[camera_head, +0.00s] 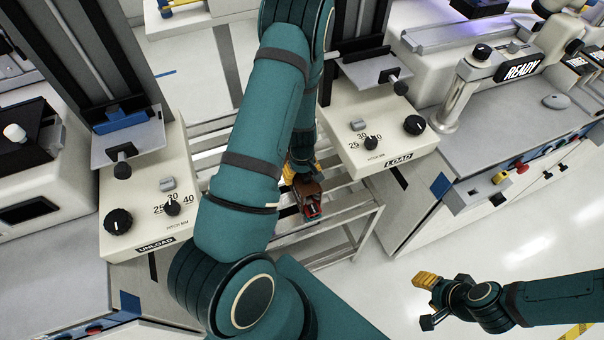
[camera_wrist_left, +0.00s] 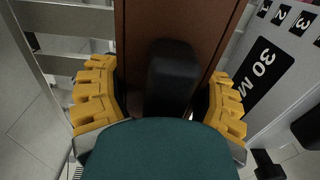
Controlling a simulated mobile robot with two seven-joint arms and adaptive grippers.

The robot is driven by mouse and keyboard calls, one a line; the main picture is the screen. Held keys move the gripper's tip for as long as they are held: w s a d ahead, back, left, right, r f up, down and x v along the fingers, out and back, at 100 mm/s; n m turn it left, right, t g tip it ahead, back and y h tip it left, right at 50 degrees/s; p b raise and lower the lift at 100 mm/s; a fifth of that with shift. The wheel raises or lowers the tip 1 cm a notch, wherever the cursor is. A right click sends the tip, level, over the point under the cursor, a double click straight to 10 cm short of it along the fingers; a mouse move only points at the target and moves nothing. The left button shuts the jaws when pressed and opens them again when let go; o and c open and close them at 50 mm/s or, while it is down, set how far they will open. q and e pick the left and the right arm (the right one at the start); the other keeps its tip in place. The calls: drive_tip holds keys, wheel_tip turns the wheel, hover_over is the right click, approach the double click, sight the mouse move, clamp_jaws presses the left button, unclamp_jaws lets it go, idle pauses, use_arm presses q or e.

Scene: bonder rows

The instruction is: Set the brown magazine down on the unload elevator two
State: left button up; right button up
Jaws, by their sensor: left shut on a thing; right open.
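The brown magazine (camera_head: 309,187) hangs below my left arm in the head view, in front of the metal rack between two machines. In the left wrist view the brown magazine (camera_wrist_left: 135,40) fills the top middle, with a black handle (camera_wrist_left: 172,75) on it. My left gripper (camera_wrist_left: 160,105) has its yellow fingers on both sides of that handle, shut on it. In the head view the left gripper (camera_head: 297,174) is partly hidden by my arm. The elevator marked UNLOAD, with its grey plate (camera_head: 128,140), stands at left; its number is not readable. My right gripper (camera_head: 428,301) is open and empty at lower right.
The metal rack (camera_head: 345,207) lies between the elevators. Knobs (camera_head: 118,222) stick up from the UNLOAD panel.

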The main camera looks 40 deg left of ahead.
use_arm(q)
drive_tip(key=shift+r+p, duration=2.8)
drive_tip(key=shift+r, duration=0.75)
